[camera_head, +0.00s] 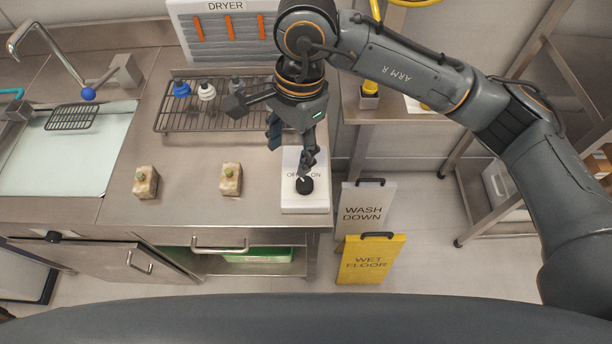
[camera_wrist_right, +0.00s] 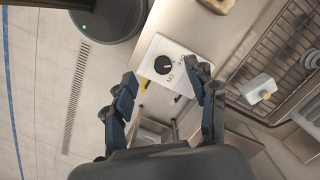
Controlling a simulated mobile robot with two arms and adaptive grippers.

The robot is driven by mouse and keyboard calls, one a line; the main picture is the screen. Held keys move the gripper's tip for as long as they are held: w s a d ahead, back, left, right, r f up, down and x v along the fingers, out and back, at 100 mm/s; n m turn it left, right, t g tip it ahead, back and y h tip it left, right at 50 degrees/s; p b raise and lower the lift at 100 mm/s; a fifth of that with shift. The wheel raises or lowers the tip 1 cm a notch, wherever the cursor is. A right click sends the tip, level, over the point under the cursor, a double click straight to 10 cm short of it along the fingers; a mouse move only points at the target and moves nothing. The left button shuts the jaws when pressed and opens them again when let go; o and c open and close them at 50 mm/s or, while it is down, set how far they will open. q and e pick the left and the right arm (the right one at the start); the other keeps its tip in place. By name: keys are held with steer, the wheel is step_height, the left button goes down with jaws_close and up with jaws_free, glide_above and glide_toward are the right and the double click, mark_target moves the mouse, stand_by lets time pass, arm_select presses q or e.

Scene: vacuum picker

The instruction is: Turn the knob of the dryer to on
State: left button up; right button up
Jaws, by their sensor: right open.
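The dryer knob (camera_head: 304,186) is a round black dial on a white control box (camera_head: 305,206) near the counter's right front corner. The box carries OFF and ON labels. The knob has a small white mark; I cannot tell for certain which label it points at. In the right wrist view the knob (camera_wrist_right: 164,64) shows whole, lying ahead between the two fingers. My right gripper (camera_head: 291,150) is open and empty, above and behind the box, with one fingertip close to the knob in the head view. Contact cannot be told. My left gripper is out of view.
A dryer panel (camera_head: 225,7) with orange bars stands behind a wire rack (camera_head: 172,118) holding suction cups. Two small blocks (camera_head: 146,182) (camera_head: 231,180) sit on the counter, left of the box. A sink (camera_head: 85,160) is at left. Wash-down (camera_head: 365,205) and wet-floor (camera_head: 371,260) signs stand at right.

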mark_target(305, 183)
steer(key=shift+t+h, duration=0.5)
steer(key=shift+h, duration=0.2)
steer(key=f+p, duration=0.1)
steer(key=f, duration=0.3)
steer(key=w+d+f+p, duration=0.1)
steer(key=f, duration=0.3)
steer(key=d+f+p, duration=0.1)
steer(key=f+p, duration=0.1)
steer(key=f, duration=0.2)
steer(key=shift+w+d, duration=0.2)
steer(key=shift+w, duration=0.1)
steer(key=shift+f, duration=0.6)
